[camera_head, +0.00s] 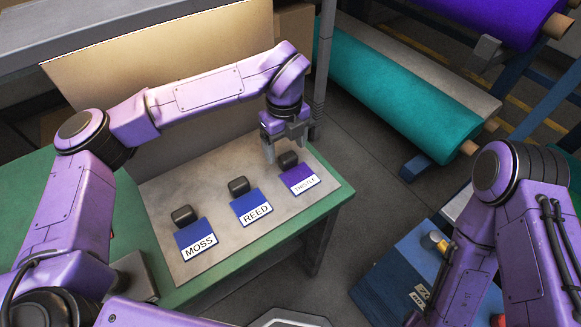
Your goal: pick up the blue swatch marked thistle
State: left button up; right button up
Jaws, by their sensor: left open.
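The swatch marked THISTLE (298,177) lies on a grey board at the table's right end. It looks violet rather than blue, with a white label along its front and a dark block (289,159) at its back edge. Two other swatches, marked REED (249,203) and MOSS (192,237), lie to its left; both look blue and have similar dark blocks. My left gripper (285,150) points down with its fingers apart, just above and behind the THISTLE swatch's block. It holds nothing that I can see. My right arm comes in at the right, but its gripper is out of view.
The grey board (225,247) lies on a green table (135,208), with a tan panel (165,75) standing behind. A teal roll (400,95) and a purple roll sit on racks at the back right. A blue box (400,275) stands at lower right. Grey floor lies between.

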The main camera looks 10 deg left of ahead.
aim_at(286, 153)
pick_arm(q)
notch_tip(286, 153, down, 4)
jog(key=shift+r, duration=0.2)
jog(key=c, duration=1.3)
jog(key=shift+r, duration=0.1)
jog(key=shift+r, duration=0.25)
notch_tip(286, 153, up, 3)
jog(key=shift+w+f+b, duration=0.1)
jog(key=shift+f+b, duration=0.1)
jog(key=shift+b, duration=0.2)
jog(key=s+d+r+b, duration=0.1)
jog(key=s+d+r, duration=0.1)
jog(key=s+r, duration=0.3)
jog(key=s+d+r+b, duration=0.1)
jog(key=s+d+r, duration=0.2)
jog(key=s, duration=0.5)
jog(key=shift+d+r+b, duration=0.35)
jog(key=shift+r, duration=0.55)
